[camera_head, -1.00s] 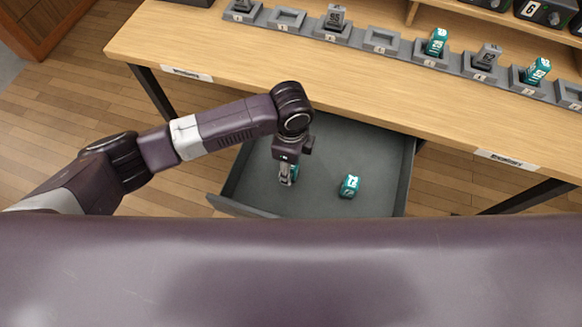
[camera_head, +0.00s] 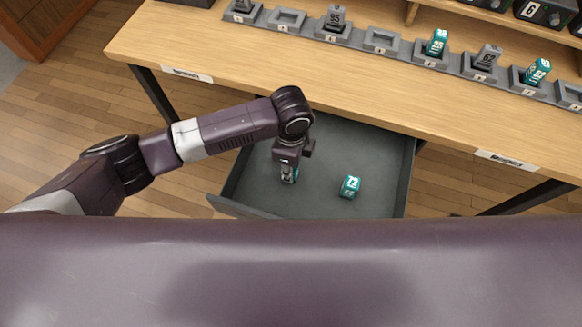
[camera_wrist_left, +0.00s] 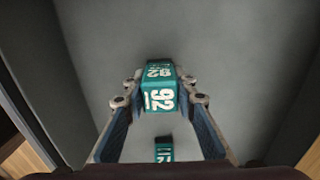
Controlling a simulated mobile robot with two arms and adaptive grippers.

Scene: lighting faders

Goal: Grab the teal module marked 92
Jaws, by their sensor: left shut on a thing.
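A teal module marked 92 (camera_wrist_left: 160,88) sits between the two fingers of my left gripper (camera_wrist_left: 160,104) in the left wrist view. The fingers touch its sides, and the gripper is shut on it. In the head view my left gripper (camera_head: 289,176) points down inside the open drawer, and the held module is mostly hidden by it. From these views I cannot tell whether the module is clear of the drawer floor. A second teal module (camera_head: 350,187) lies in the drawer to the right; its marking looks like 72. My right gripper is not in view.
The open grey drawer (camera_head: 385,150) sits under a wooden desk (camera_head: 250,55). Grey slots line the desk; one empty slot (camera_head: 381,40) sits between modules. Other teal modules (camera_head: 437,42) and grey ones (camera_head: 487,57) stand in slots. The drawer's right side has free room.

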